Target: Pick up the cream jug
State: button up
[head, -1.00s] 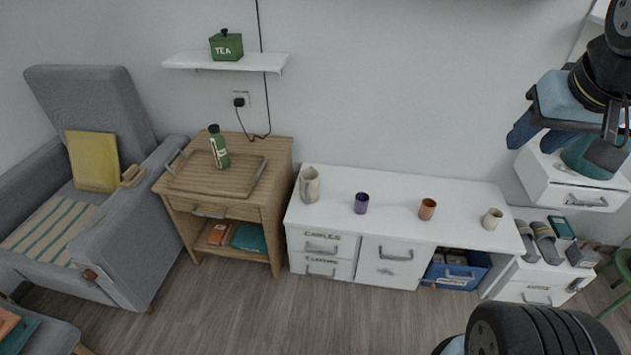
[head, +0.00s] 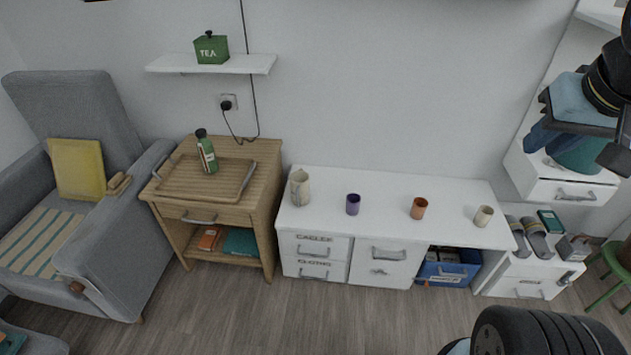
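The cream jug (head: 300,188) stands upright at the left end of the white shelf desk (head: 390,190), near its left edge. A purple cup (head: 353,204), an orange-brown cup (head: 418,208) and a small cream cup (head: 484,216) stand to its right, spaced apart. My gripper (head: 546,128) is at the upper right, held well above the desk and far from the jug. Two blue fingers show partly, with what looks like a gap between them, but I cannot tell for sure how far they are apart.
A wooden cabinet (head: 228,212) with a tray (head: 205,180) and a green bottle (head: 207,152) stands left of the desk. A wall shelf (head: 212,64) holds a green tea box (head: 211,48). A grey armchair (head: 130,225) is at left.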

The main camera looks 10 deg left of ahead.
aim_at(300, 187)
jog(key=u, duration=0.7)
jog(key=i, duration=0.15)
jog(key=z, duration=2.7)
jog(key=k, duration=1.85)
jog(key=u, duration=1.55)
jog(key=i, duration=0.55)
jog(key=u, duration=0.15)
